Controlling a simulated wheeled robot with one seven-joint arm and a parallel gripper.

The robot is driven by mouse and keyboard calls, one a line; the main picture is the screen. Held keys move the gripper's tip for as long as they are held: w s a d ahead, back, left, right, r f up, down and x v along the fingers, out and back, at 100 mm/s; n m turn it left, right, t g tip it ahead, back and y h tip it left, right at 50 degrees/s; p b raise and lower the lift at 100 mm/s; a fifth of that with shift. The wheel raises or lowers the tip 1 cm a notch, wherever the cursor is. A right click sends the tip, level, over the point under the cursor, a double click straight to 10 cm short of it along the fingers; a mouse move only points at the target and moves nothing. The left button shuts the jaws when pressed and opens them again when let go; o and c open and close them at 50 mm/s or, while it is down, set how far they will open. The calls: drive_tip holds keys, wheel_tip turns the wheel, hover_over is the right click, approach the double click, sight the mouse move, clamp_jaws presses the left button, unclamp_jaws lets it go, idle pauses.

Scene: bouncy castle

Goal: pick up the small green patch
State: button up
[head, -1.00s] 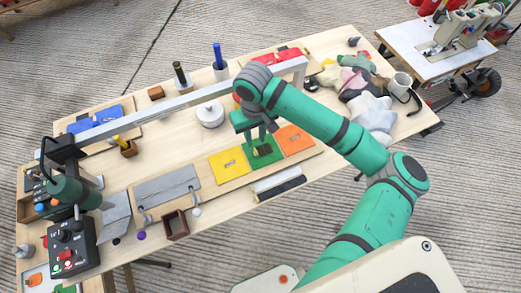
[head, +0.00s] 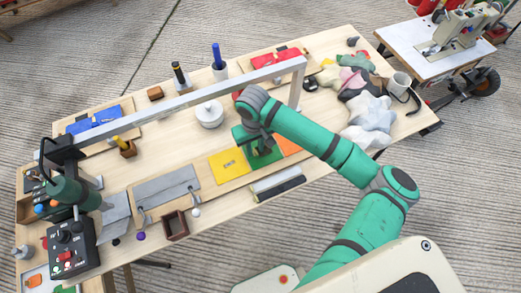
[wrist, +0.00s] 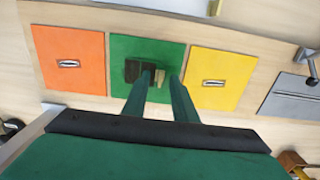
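A green square panel (wrist: 122,45) lies on the table board between an orange and a yellow panel. On it is a small dark green patch (wrist: 133,71), partly hidden by my fingers, with a pale olive upright piece (wrist: 160,78) beside or on it. My gripper (wrist: 163,76) points down over the green panel. Its two fingers look apart, one on each side of the olive piece, and I see no firm grip. In the head view, my gripper (head: 259,147) hides the small patch; part of the green panel (head: 266,159) shows.
The yellow panel (head: 229,165) and the orange panel (head: 288,144) flank the green one. A grey metal frame bar (head: 190,98) crosses above the table behind my gripper. A white-and-black bar (head: 278,187) lies along the front edge.

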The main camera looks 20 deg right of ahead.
clamp_jaws()
